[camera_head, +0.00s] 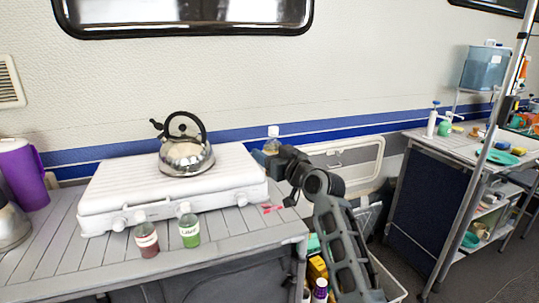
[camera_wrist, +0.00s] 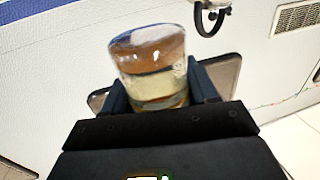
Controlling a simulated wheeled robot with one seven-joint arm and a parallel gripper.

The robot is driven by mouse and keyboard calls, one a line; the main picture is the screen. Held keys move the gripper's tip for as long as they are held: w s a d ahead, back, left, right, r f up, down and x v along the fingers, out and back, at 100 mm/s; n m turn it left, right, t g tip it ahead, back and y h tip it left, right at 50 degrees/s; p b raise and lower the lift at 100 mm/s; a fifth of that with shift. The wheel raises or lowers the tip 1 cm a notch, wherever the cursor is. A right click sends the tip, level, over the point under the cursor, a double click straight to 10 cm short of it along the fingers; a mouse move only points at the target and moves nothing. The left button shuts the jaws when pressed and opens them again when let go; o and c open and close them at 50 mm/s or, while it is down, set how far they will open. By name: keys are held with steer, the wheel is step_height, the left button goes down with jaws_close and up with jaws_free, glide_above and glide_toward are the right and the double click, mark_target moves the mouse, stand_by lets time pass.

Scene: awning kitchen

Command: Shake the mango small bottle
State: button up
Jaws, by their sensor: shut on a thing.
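A small clear bottle with a pale cap and amber-orange contents (camera_head: 272,142) is held up in the air above the right end of the counter. My gripper (camera_head: 276,158) is shut on it. In the wrist view the bottle (camera_wrist: 150,65) sits tilted between the two dark fingers of my gripper (camera_wrist: 158,92), its round end toward the top of the picture. Its label cannot be read, so I cannot confirm mango. A red bottle (camera_head: 147,238) and a green bottle (camera_head: 189,228) stand upright on the counter's front part.
A white camp stove (camera_head: 110,195) with a steel kettle (camera_head: 187,157) stands on the slatted counter (camera_head: 225,243). A purple jug (camera_head: 24,178) is at far left. Below right are an open crate with goods (camera_head: 385,280) and a second table (camera_head: 455,145) with dishes. The vehicle wall is close behind.

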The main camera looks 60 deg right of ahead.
mark_target(275, 138)
step_height(275, 138, up, 5)
steer(key=p, duration=0.3)
steer(key=shift+r+p, duration=0.15)
steer(key=shift+p, duration=0.25)
step_height(275, 138, down, 6)
steer(key=b, duration=0.5)
steer(key=shift+r, duration=0.2)
step_height(275, 138, up, 6)
steer(key=p, duration=0.4)
steer(key=shift+f, duration=0.2)
step_height(275, 138, down, 5)
steer(key=b, duration=0.5)
steer(key=shift+f, duration=0.2)
step_height(275, 138, up, 5)
steer(key=p, duration=0.4)
steer(key=shift+r, duration=0.2)
step_height(275, 138, down, 6)
steer(key=b, duration=0.4)
steer(key=shift+r+b, duration=0.25)
steer(key=shift+b, duration=0.15)
step_height(275, 138, up, 5)
steer(key=p, duration=0.4)
steer(key=shift+r, duration=0.2)
step_height(275, 138, down, 6)
steer(key=b, duration=0.4)
steer(key=shift+r+b, duration=0.25)
steer(key=shift+b, duration=0.05)
steer(key=shift+r, duration=0.15)
